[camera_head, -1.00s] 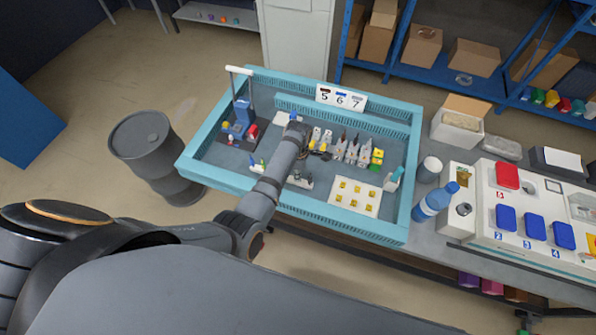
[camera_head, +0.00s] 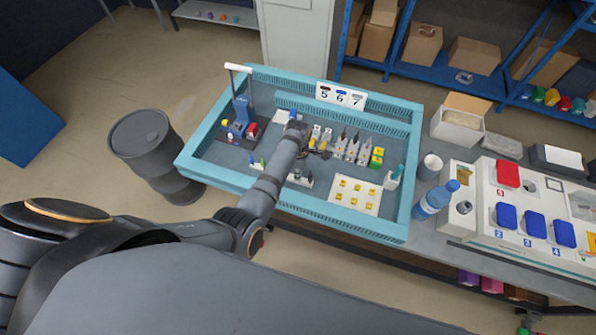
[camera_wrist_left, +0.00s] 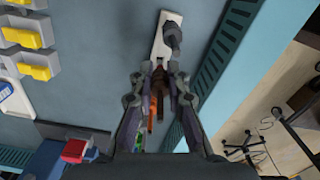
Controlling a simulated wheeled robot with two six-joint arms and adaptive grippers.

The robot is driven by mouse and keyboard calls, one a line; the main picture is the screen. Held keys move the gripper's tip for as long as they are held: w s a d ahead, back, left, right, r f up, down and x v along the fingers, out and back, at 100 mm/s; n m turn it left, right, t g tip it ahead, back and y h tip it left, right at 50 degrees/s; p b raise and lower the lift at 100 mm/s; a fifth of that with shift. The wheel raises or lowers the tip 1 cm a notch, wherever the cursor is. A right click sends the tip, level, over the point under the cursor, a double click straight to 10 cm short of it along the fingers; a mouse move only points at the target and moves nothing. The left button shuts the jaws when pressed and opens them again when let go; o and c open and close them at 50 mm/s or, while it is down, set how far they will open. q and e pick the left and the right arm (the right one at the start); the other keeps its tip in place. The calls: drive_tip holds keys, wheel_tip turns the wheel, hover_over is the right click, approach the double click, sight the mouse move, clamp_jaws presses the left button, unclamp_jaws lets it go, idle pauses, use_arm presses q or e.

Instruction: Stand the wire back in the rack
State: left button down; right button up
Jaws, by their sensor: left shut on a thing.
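My left gripper (camera_wrist_left: 160,76) is shut on a thin brown-orange wire (camera_wrist_left: 158,72), and the hold is partly hidden between the fingers. In the head view my left gripper (camera_head: 318,153) is inside the tray, partly behind my forearm. In the wrist view a white rack strip (camera_wrist_left: 158,46) with a dark upright piece (camera_wrist_left: 173,34) lies just beyond the fingertips. The rack strip also shows in the head view (camera_head: 297,181), near the tray's front side. I cannot tell whether the wire touches the rack. My right gripper is not in view.
The teal tray (camera_head: 330,218) has raised walls. It holds sockets with yellow parts (camera_head: 340,152), a board with gold pieces (camera_head: 354,193) and a blue device (camera_head: 243,110). A bottle (camera_head: 432,203) and a cup (camera_head: 429,168) stand outside at the right.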

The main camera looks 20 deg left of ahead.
use_arm(q)
drive_tip(key=shift+f, duration=0.25)
idle(0.5)
drive_tip(key=shift+f+b, duration=0.65)
drive_tip(key=c, duration=0.9)
unclamp_jaws()
drive_tip(key=shift+o, duration=0.2)
wheel_tip(320, 180, up, 3)
drive_tip(key=p, duration=0.3)
drive_tip(key=shift+r, duration=2.25)
